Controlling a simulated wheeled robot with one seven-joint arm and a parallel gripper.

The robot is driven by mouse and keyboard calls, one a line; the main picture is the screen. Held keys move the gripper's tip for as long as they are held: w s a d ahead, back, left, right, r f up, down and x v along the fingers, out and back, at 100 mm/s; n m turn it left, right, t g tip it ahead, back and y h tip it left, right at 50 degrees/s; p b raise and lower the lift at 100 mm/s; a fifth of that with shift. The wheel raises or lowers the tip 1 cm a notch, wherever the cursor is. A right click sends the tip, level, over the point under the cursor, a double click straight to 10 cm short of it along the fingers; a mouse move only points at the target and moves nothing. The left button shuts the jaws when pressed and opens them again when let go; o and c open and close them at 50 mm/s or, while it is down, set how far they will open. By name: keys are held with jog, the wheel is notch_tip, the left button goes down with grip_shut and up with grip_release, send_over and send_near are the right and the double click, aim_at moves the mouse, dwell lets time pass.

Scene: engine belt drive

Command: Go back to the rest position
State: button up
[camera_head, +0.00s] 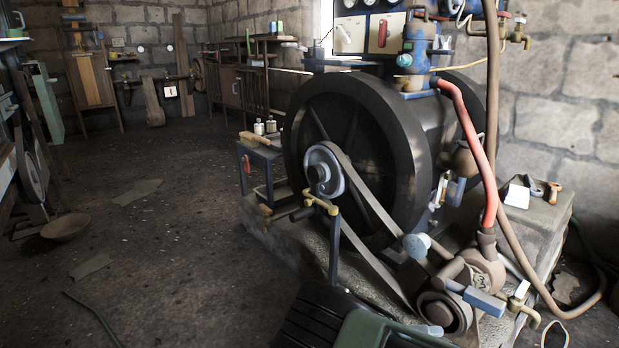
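I cannot make out my gripper in the head view. A dark slatted part and a green part at the bottom edge may belong to my own body; I cannot tell. The engine's big black flywheel (345,140) stands upright in the middle. A smaller grey pulley (324,170) sits at its front. A flat belt (365,200) runs around this pulley and down to the right to a small low pulley (443,311). The belt looks seated at the upper pulley; its lower end is partly hidden.
A red hose (469,145) drops to the pump at right. A stone block (540,225) beside it carries a white box and small tools. A small bench (260,155) with bottles and a brush stands left of the flywheel. The floor (165,235) at left is mostly open, with a shallow bowl (66,227).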

jog(key=s+a+r+n+t+y, duration=0.2)
jog(key=s+a+r+n+y, duration=0.35)
jog(key=s+r+y, duration=0.55)
jog(key=s+a+r+n+t+y, duration=0.2)
jog(key=s+a+r+n+y, duration=0.35)
jog(key=s+r+y, duration=0.65)
notch_tip(320, 180, up, 40)
jog(key=w+m+h+p, duration=0.1)
jog(key=w+h+p, duration=0.1)
jog(key=p, duration=3.7)
jog(key=shift+a+h, duration=0.3)
jog(key=shift+a, duration=0.1)
jog(key=shift+w+f, duration=0.1)
